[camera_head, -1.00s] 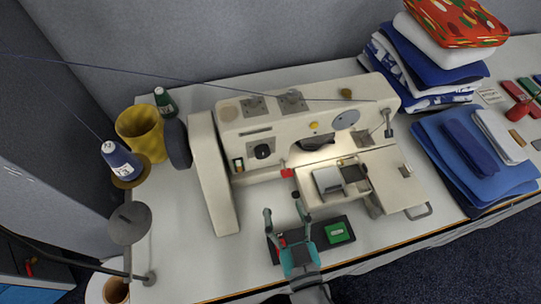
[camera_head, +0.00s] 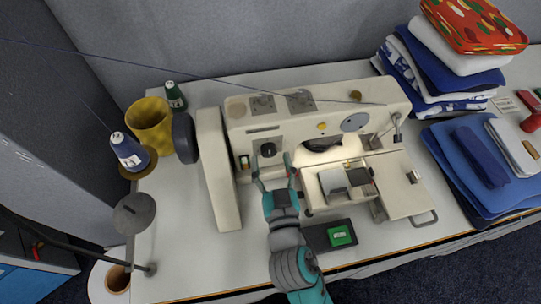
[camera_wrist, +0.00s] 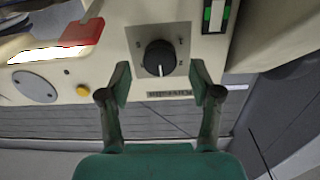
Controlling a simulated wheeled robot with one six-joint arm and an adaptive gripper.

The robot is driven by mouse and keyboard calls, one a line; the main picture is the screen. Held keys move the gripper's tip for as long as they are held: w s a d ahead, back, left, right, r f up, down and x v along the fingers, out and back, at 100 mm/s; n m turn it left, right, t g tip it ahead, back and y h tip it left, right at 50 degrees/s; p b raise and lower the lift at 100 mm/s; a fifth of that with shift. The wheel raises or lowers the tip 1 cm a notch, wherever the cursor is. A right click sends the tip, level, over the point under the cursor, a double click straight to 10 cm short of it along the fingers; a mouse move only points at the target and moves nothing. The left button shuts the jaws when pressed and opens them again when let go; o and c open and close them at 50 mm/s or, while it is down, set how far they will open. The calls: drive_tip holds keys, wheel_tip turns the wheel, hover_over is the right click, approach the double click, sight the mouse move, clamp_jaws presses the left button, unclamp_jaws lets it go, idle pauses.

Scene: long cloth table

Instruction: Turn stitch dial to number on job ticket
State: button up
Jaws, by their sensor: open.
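The stitch dial (camera_head: 267,150) is a black round knob on the front of the cream sewing machine (camera_head: 232,190). The wrist view shows the dial (camera_wrist: 158,56) on a grey plate, its white pointer line towards my gripper; the marks around it are too small to read surely. My gripper (camera_head: 271,168) is open and empty in front of the dial. In the wrist view, its fingertips (camera_wrist: 160,80) are either side of the knob's lower part, apart from it. A small printed card (camera_head: 503,104) lies at the right; I cannot tell whether it is the job ticket.
A black tray (camera_head: 317,238) with a green box (camera_head: 340,235) lies below. Folded cloth (camera_head: 470,190) fills the right; a thread cone (camera_head: 128,150) stands left.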

drive_tip(key=shift+x, duration=0.85)
drive_tip(key=c, duration=1.1)
drive_tip(key=shift+c, duration=0.2)
drive_tip(key=shift+n, duration=0.3)
drive_tip(key=n, duration=0.5)
drive_tip(key=shift+a+n, duration=0.1)
drive_tip(key=shift+n, duration=0.2)
drive_tip(key=n, duration=0.5)
drive_tip(key=shift+f+n, duration=0.1)
drive_tip(key=shift+n, duration=0.2)
